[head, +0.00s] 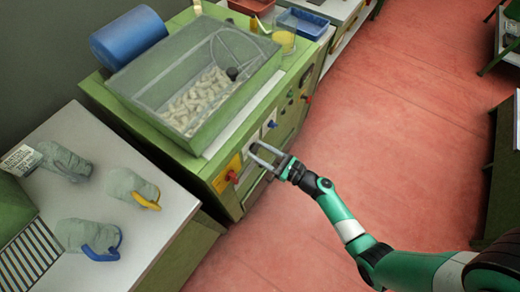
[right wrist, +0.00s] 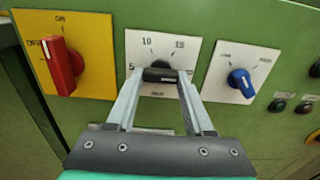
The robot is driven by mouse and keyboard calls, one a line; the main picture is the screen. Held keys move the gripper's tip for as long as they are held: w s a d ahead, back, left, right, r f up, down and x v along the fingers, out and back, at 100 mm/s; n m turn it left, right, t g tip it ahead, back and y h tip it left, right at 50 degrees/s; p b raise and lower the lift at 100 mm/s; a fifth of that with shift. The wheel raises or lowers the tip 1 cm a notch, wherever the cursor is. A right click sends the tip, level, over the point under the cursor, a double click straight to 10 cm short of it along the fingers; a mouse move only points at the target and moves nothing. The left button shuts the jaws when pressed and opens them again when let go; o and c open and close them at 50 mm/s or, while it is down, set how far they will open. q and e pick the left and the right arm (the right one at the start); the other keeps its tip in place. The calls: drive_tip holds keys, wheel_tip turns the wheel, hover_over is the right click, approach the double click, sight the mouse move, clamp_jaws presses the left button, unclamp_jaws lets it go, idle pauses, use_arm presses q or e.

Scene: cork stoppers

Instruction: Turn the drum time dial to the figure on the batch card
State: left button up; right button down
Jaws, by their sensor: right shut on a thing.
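The time dial's black knob (right wrist: 160,75) sits on a white scale plate (right wrist: 187,46) on the green machine front. The figures 5 and 10 show on the plate, with another at the upper right too blurred to be sure of. My right gripper (head: 264,156) is shut on the knob, one finger on each side; its fingertips (right wrist: 160,82) hide part of it. I cannot tell which figure the knob points to. A white printed card (head: 20,160) stands at the far left of the head view; its print is too small to read. My left gripper is not in view.
A red switch (right wrist: 62,66) on a yellow plate is left of the dial, and a blue knob (right wrist: 241,82) is right of it. A clear-sided tank (head: 200,85) of corks tops the machine. Grey sacks (head: 130,187) lie on the left table. The red floor (head: 400,130) is open.

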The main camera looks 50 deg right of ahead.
idle(0.3)
drive_tip(key=shift+c, duration=1.4)
unclamp_jaws()
drive_tip(key=shift+s, duration=0.1)
drive_tip(key=s+d+b, duration=0.1)
drive_tip(key=s+b, duration=0.3)
drive_tip(key=s, duration=0.7)
drive_tip(key=shift+s+d+b, duration=0.15)
drive_tip(key=shift+d+b, duration=0.05)
drive_tip(key=shift+b, duration=0.1)
